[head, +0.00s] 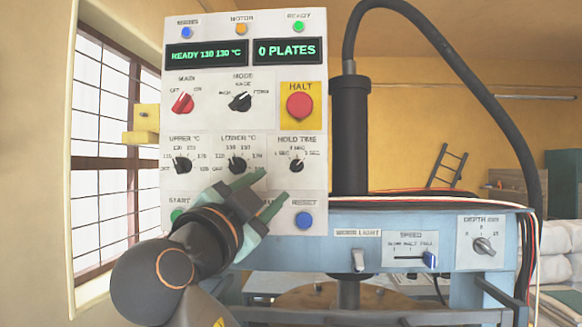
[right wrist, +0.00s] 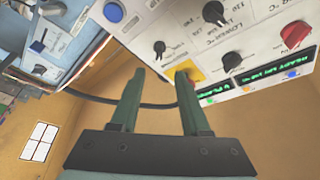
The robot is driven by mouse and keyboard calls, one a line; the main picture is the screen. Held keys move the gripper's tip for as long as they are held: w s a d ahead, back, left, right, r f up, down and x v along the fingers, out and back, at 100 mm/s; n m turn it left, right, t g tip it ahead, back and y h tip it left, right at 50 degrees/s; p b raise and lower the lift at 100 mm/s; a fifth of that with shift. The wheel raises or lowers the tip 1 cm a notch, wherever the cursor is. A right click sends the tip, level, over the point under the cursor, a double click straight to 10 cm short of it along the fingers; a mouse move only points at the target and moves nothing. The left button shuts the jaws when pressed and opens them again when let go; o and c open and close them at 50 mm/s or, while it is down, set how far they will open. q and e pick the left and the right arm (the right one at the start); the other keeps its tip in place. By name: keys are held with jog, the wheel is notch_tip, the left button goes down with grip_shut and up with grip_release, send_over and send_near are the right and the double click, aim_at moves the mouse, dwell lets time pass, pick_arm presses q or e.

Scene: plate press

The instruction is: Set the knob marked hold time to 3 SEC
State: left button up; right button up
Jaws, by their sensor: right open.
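The hold time knob (head: 297,165) is a small black dial on the light control panel (head: 225,205), below the red halt button. Its marks run in an arc over it, but they are small, and I cannot tell surely which one it points to. My right gripper (head: 274,186) is open and empty, its two green fingers apart, just below and left of this knob. In the right wrist view the knob (right wrist: 159,48) shows just beyond the gap between the fingertips (right wrist: 160,72), with nothing between the fingers. My left gripper is not in view.
The lower temperature knob (head: 237,165) sits left of the hold time knob, and the blue reset button (head: 304,220) below it. The red halt button (head: 300,105) is above. A black column (head: 349,130) stands right of the panel, with a blue beam (head: 400,225) below.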

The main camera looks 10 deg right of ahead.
aim_at(295, 168)
jog(key=p+x, duration=0.4)
jog(key=x, duration=0.6)
jog(key=shift+d+r, duration=0.15)
jog(key=shift+d, duration=0.1)
jog(key=shift+w+d, duration=0.2)
jog(key=shift+w, duration=0.25)
grip_shut()
